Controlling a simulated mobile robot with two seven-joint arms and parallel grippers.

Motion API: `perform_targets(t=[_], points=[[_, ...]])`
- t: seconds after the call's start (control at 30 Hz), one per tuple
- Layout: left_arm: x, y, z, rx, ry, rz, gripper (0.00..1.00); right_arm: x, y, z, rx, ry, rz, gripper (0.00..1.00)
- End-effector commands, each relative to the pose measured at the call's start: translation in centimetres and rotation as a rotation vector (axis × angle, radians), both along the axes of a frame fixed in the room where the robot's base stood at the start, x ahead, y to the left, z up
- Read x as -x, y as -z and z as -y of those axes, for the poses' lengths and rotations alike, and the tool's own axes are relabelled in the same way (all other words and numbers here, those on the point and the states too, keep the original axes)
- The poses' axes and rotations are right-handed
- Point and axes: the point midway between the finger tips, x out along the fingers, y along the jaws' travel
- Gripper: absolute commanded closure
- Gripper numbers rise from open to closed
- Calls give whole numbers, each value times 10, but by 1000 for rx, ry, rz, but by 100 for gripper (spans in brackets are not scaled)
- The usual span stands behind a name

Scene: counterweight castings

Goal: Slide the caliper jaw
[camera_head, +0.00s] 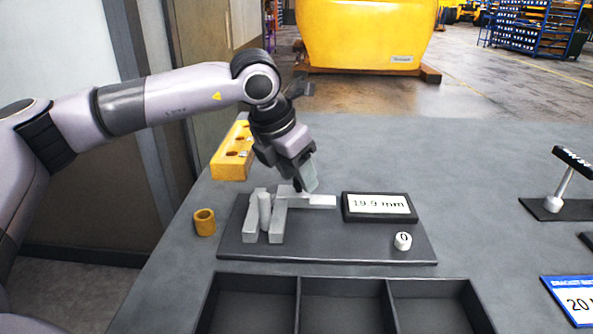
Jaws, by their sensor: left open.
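The caliper stands on a dark base plate (340,247). Its grey fixed jaw (250,225) is at the left and its sliding jaw (278,226) is to the right, with a pale beam (318,201) running right. A light grey cylinder (265,210) stands upright between the jaws; I cannot tell if both touch it. The display (380,204) reads 19.9 mm. A white button (403,241) marked 0 sits in front of it. My left gripper (303,187) is open, pointing down at the beam behind the sliding jaw; its fingertips are partly hidden. My right gripper is out of view.
A bronze ring (204,223) stands left of the plate. A yellow block with holes (232,155) is behind it. A dark tray (340,279) with empty compartments lies in front. A small stand (560,190) and a blue-white card (574,298) are at the right.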

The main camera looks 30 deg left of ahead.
Motion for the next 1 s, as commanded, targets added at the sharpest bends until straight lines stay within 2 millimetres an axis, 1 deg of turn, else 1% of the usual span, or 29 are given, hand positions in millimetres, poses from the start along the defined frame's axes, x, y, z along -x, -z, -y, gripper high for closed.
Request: perform_targets(t=[0.1, 0.13, 0.17, 0.2, 0.27, 0.3, 0.47, 0.7, 0.8, 1.0], points=[[0, 0, 0, 0, 0, 0, 52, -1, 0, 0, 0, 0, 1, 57], [0, 0, 0, 0, 0, 0, 55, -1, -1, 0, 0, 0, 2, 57], [0, 0, 0, 0, 0, 0, 65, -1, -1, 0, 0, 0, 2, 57], [0, 0, 0, 0, 0, 0, 78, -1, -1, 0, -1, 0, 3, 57], [0, 0, 0, 0, 0, -1, 98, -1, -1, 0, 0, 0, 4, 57], [0, 0, 0, 0, 0, -1, 100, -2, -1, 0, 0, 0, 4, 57], [-1, 0, 2, -1, 1, -1, 100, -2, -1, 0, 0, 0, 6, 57], [-12, 0, 26, -1, 5, 1, 100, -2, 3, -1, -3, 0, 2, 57], [-15, 0, 32, -1, 3, 1, 100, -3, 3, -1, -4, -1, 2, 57], [-16, -1, 33, -1, 1, 1, 100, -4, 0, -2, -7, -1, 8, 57]])
